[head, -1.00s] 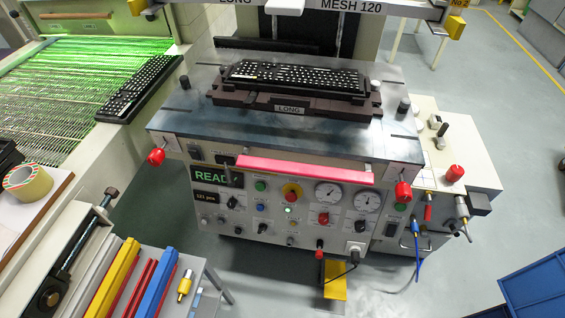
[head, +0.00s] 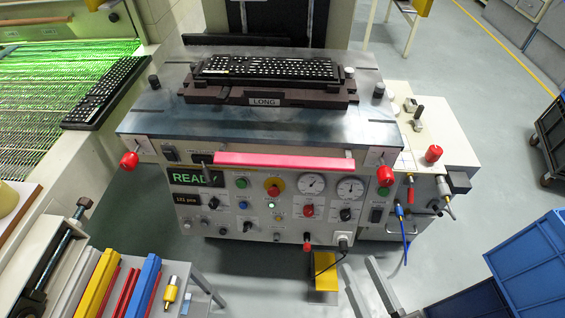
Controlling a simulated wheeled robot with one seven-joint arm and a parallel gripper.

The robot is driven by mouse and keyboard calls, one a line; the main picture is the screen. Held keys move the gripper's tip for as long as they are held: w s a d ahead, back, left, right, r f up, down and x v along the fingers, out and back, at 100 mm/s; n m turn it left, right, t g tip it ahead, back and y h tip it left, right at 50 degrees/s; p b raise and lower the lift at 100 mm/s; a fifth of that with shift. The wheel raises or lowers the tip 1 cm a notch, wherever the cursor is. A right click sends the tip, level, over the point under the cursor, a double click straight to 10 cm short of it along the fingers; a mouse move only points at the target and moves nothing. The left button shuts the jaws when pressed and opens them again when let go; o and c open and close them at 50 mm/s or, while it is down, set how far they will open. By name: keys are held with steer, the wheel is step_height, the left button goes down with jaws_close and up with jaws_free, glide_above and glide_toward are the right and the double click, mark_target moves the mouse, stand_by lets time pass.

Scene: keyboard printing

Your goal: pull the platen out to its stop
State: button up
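The platen (head: 150,117) is a flat grey metal plate on top of the printing machine. A dark fixture labelled LONG (head: 210,97) sits on it and carries a black keyboard (head: 265,69). A red handle bar (head: 285,161) runs along the platen's front edge, above the control panel. My gripper (head: 370,285) seems to be the two pale grey fingers low in the head view, right of centre. They stand apart with nothing between them. They are below and in front of the machine, clear of the handle. The rest of the gripper is out of frame.
Red knobs flank the platen at left (head: 129,160) and right (head: 384,175). A side cabinet (head: 447,127) stands at the right, with blue crates (head: 530,255) at lower right. A yellow pedal (head: 325,270) is on the floor. A bench with coloured bars (head: 105,285) is at lower left.

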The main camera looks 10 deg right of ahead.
mark_target(286, 168)
steer(key=w+a+f+m, duration=0.2)
steer(key=w+m, duration=0.2)
steer(key=w, duration=0.4)
steer(key=w+a+f+m+t+b, duration=0.1)
steer(key=w+m, duration=0.3)
steer(key=w, duration=0.4)
steer(key=w+a+f+m+t+b, duration=0.1)
steer(key=w+a+f+m, duration=0.1)
steer(key=w+m, duration=0.3)
steer(key=shift+w+a+f+y, duration=0.15)
steer(key=shift+w+a, duration=0.05)
steer(key=shift+w, duration=0.4)
steer(key=shift+w+a+f+y, duration=0.1)
steer(key=shift+w+a, duration=0.1)
steer(key=shift+w, duration=0.4)
steer(key=shift+w+a+f+y, duration=0.15)
steer(key=shift+w+a, duration=0.05)
steer(key=shift+w, duration=0.4)
steer(key=shift+f+m, duration=0.1)
steer(key=shift+m, duration=0.8)
steer(key=shift+x, duration=3.85)
jaws_close()
